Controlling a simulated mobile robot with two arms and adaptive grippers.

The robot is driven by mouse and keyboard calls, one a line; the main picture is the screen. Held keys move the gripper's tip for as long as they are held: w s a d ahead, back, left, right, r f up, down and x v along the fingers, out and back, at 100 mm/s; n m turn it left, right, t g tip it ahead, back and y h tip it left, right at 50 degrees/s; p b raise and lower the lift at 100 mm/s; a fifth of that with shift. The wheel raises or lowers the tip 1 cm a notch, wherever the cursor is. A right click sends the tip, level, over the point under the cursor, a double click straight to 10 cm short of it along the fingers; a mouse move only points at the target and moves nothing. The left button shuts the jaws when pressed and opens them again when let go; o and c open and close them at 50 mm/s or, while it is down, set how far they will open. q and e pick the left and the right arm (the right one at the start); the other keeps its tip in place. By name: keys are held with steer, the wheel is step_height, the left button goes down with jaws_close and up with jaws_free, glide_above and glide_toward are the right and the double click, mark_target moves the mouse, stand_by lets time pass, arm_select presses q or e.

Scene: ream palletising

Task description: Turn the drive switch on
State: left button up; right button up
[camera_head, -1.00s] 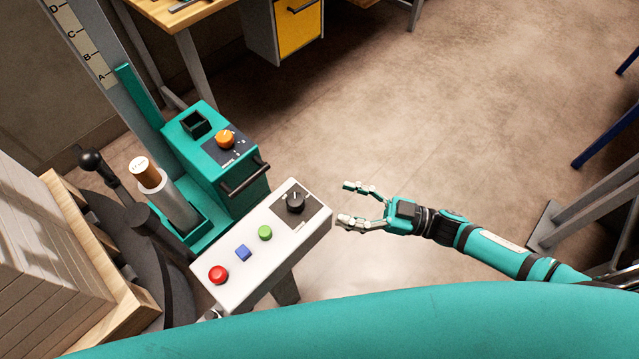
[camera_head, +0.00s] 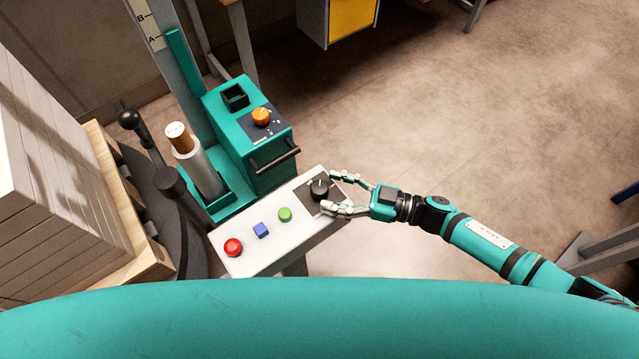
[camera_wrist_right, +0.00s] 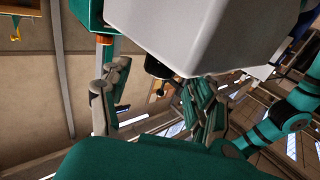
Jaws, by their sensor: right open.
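A black rotary knob (camera_head: 319,189) sits on a dark plate at the far right end of a white control panel (camera_head: 250,262). An orange rotary knob (camera_head: 261,116) sits on the teal box (camera_head: 225,125) behind it. I cannot read which knob is labelled as the drive switch. My right gripper (camera_head: 332,192) is open, with one finger on either side of the black knob; I cannot tell whether they touch it. In the right wrist view the open fingers (camera_wrist_right: 155,100) show below the white panel (camera_wrist_right: 205,30), with a dark part between them. My left gripper is not in view.
A green button (camera_head: 285,214), a blue square button (camera_head: 261,230) and a red button (camera_head: 233,247) line the panel. A black handle bar (camera_head: 277,160) is on the teal box. Stacked reams (camera_head: 50,190) on a wooden pallet stand at left.

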mark_target(320, 187)
steer(key=shift+x, duration=1.85)
